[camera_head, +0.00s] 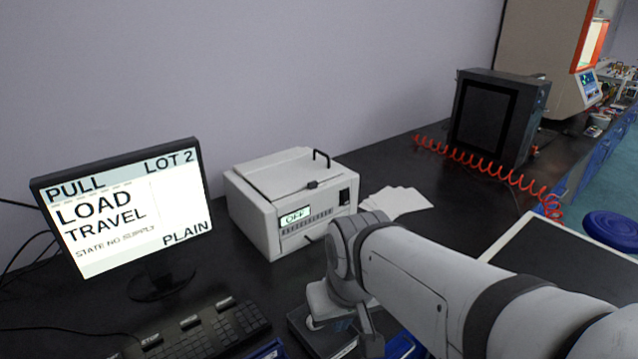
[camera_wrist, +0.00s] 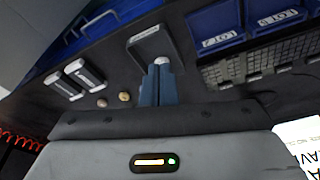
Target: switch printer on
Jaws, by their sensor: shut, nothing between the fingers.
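The printer (camera_head: 290,200) is a white box on the dark bench in the head view, right of the monitor. Its front display (camera_head: 295,216) reads "OFF". A small black switch (camera_head: 344,197) sits at the right end of its front face. My gripper (camera_wrist: 158,82) shows in the wrist view with its blue-grey fingers together and empty, over the bench. In the head view my arm stands in front and to the right of the printer, with the gripper low and largely hidden by the arm. The printer does not show in the wrist view.
The monitor (camera_head: 130,205) reads "STATE NO SUPPLY". A keyboard (camera_head: 200,335) lies in front of it. White sheets (camera_head: 397,201) lie right of the printer. A dark box (camera_head: 490,118) with a red coiled hose (camera_head: 480,165) stands further back. Blue bins (camera_wrist: 215,27) show in the wrist view.

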